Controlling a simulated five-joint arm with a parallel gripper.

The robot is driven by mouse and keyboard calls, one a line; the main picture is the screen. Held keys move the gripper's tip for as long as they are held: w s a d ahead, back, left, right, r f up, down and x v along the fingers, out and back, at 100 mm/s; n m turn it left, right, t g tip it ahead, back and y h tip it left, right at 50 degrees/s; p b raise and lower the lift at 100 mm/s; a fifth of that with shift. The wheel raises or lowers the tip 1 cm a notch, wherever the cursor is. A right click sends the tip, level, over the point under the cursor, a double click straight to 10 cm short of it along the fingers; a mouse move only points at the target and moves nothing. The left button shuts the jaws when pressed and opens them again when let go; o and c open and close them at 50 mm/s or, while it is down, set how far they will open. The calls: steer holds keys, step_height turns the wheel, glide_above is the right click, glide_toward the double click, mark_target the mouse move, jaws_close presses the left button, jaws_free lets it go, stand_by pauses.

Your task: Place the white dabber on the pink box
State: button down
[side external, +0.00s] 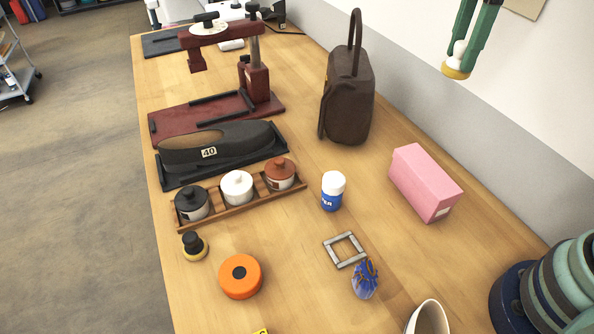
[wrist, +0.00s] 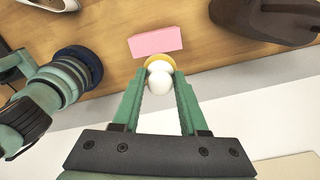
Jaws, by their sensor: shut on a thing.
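My gripper (side external: 472,50) is shut on the white dabber (side external: 458,57), which has a white knob and a yellow base. It is held high above the table, near the wall. In the wrist view the dabber (wrist: 158,84) sits between the two green fingers, its yellow rim toward the pink box. The pink box (side external: 426,181) lies on the wooden table at the right, below the dabber and apart from it. In the wrist view the pink box (wrist: 156,41) is just beyond the dabber.
A dark brown bag (side external: 347,100) stands left of the box. A white-capped blue jar (side external: 332,191), a metal square frame (side external: 345,250), a blue pouch (side external: 365,279) and an orange tin (side external: 240,276) lie nearer. A rack of lidded jars (side external: 240,206) is at left. Table around the box is clear.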

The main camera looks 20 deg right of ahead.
steer(key=shift+s+d, duration=0.4)
steer(key=shift+s, duration=0.35)
glide_toward(428, 169)
step_height(428, 169, down, 5)
steer(key=shift+f, duration=0.1)
steer(key=shift+c, duration=2.2)
jaws_free()
steer(key=shift+f, duration=0.1)
step_height(428, 169, up, 15)
steer(key=s+d+n+t, duration=0.2)
steer(key=n+t, duration=0.3)
steer(key=n, duration=1.7)
steer(key=shift+s+t, duration=0.25)
steer(key=shift+t, duration=0.05)
